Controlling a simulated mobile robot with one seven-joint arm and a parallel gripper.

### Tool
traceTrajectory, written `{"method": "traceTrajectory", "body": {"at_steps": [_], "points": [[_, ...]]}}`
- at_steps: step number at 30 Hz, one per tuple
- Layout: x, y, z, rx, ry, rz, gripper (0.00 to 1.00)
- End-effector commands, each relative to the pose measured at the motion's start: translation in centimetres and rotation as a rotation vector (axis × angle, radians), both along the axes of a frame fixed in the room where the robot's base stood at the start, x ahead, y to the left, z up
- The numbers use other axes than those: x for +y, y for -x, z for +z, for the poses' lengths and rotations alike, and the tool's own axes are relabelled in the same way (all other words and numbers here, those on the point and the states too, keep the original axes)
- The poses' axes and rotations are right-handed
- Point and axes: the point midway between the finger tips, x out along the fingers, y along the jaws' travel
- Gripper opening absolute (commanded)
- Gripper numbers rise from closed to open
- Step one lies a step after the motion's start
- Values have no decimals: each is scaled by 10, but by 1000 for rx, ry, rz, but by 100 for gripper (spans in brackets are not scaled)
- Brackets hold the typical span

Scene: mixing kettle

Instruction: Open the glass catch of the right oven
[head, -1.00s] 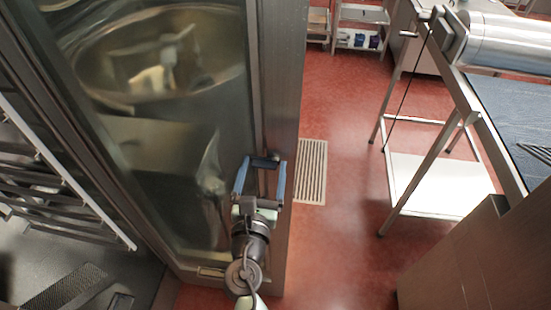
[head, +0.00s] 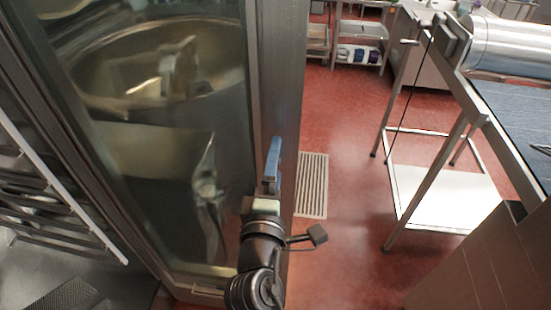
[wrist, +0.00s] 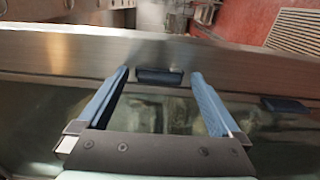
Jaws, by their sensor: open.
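The right oven's glass door (head: 130,150) stands open at the left of the head view. Its glass shows reflections, and a wide metal frame (head: 282,70) runs down its right edge. My gripper (head: 273,160) is at this frame, turned nearly edge-on in the head view. In the wrist view my gripper (wrist: 159,73) is open, with its two blue fingers apart. A small dark catch (wrist: 160,76) on the frame's edge lies between the fingertips, with gaps to both. A second dark piece (wrist: 285,104) sits farther right. The catch is hidden in the head view.
Oven racks (head: 50,195) are at the lower left. A steel table (head: 480,120) with a lower shelf stands at the right. Red floor (head: 340,150) with a drain grate (head: 311,185) lies open between door and table.

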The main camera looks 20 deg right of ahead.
Motion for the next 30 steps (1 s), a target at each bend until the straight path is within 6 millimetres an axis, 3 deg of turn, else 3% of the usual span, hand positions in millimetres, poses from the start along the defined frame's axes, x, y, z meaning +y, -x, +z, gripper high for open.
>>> {"method": "traceTrajectory", "body": {"at_steps": [15, 30], "points": [[32, 51, -1, 2, 3, 0, 100], [34, 54, 0, 1, 2, 0, 100]]}}
